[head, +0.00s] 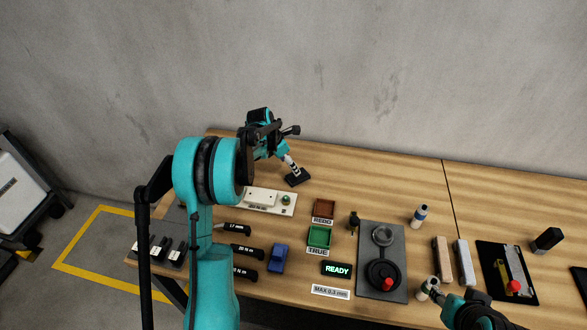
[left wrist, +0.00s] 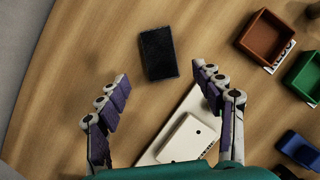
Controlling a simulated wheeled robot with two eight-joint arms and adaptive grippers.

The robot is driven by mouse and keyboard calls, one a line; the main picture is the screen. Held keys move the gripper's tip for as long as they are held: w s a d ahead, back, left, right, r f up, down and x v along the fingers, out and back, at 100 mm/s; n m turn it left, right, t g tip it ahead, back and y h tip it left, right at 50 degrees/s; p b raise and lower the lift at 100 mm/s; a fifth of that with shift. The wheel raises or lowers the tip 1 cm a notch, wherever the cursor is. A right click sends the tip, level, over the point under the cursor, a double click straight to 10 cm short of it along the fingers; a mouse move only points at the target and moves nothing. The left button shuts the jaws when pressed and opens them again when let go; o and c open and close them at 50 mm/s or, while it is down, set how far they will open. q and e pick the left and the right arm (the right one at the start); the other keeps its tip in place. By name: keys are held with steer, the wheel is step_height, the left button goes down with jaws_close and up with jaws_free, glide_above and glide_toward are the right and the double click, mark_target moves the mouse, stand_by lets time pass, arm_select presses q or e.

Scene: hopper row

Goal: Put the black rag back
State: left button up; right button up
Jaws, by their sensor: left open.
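A flat black rectangle (left wrist: 158,53), which looks like the folded black rag, lies on the wood table just beyond my left fingertips in the left wrist view. In the head view the black rag (head: 298,178) lies near the table's back left part. My left gripper (left wrist: 162,78) is open and empty, its two fingers spread to either side of the rag's near end. It also shows in the head view (head: 291,150), above the rag. My right gripper (head: 437,291) is at the lower right, beside a pale round object; its fingers are unclear.
A white panel (head: 262,201) lies just in front of the rag. A brown bin (head: 324,206), a green bin (head: 319,237) and a blue block (head: 278,257) stand nearby. A grey board (head: 368,290), a bottle (head: 420,215), a black tray (head: 488,262) and a black block (head: 547,239) are farther right.

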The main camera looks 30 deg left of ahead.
arm_select(q)
steer(key=s+d+r+m+t+y, duration=0.1)
steer(key=s+d+r+m, duration=1.1)
steer(key=s+r+m, duration=0.25)
steer(key=s+d+f+m+t, duration=0.1)
steer(key=s+d+m, duration=0.2)
steer(key=s+m, duration=0.4)
steer(key=s+d+m+t+y, duration=0.1)
steer(key=s+d+m, duration=0.2)
steer(key=s+m, duration=0.5)
steer(key=shift+s+f+p, duration=0.4)
steer(key=shift+s, duration=0.6)
step_height(320, 180, down, 5)
steer(key=b, duration=0.4)
steer(key=shift+r, duration=0.2)
